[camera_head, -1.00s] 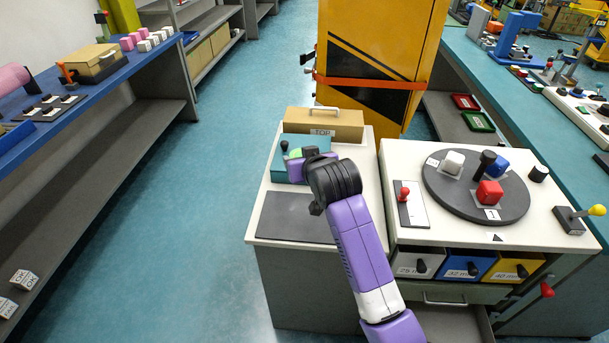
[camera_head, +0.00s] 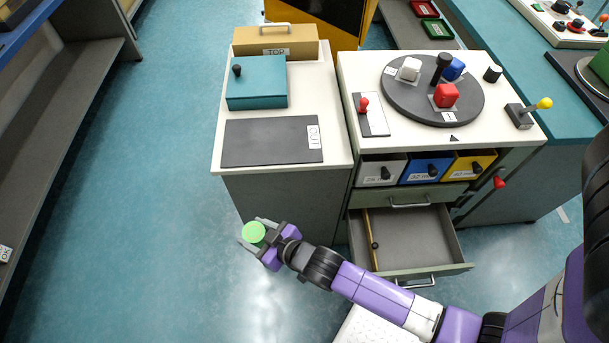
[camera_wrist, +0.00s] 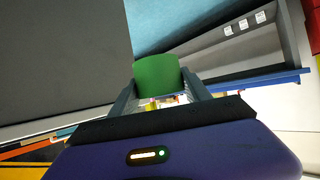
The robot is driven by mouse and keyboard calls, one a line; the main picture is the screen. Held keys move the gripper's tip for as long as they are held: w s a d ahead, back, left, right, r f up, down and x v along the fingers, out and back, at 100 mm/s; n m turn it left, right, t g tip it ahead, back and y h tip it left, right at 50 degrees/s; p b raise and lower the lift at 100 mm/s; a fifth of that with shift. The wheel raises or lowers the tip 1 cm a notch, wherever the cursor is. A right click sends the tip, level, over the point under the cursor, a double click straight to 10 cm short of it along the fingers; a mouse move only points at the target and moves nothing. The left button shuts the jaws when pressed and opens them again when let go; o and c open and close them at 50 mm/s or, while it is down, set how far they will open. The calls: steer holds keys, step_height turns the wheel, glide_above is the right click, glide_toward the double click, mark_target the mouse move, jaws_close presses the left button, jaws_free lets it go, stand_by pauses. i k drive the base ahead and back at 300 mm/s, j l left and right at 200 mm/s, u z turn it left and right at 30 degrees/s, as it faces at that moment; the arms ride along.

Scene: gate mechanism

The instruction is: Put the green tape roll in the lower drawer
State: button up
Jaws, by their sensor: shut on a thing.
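My gripper (camera_head: 258,238) is shut on the green tape roll (camera_head: 253,233), in front of the left cabinet and above the floor. In the wrist view the green tape roll (camera_wrist: 158,76) sits between the two fingers. The lower drawer (camera_head: 410,240) is pulled open below the turntable cabinet, to the right of my gripper. A thin tan stick and a small dark knob lie along its left side. The roll is outside the drawer and apart from it.
A closed drawer (camera_head: 392,200) sits just above the open one. White, blue and yellow bins (camera_head: 424,172) are above that. A teal box (camera_head: 257,85) and a dark mat (camera_head: 262,143) are on the left cabinet top. The floor at left is clear.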

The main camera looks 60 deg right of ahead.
mark_target(386, 241)
steer(key=k+l+u, duration=0.2)
steer(key=k+l, duration=0.4)
steer(key=l, duration=0.45)
steer(key=k+l+u, duration=0.25)
steer(key=k+l, duration=0.4)
steer(key=l, duration=0.35)
steer(key=k+l+u, duration=0.2)
steer(key=k+l, duration=0.55)
steer(key=l, duration=0.1)
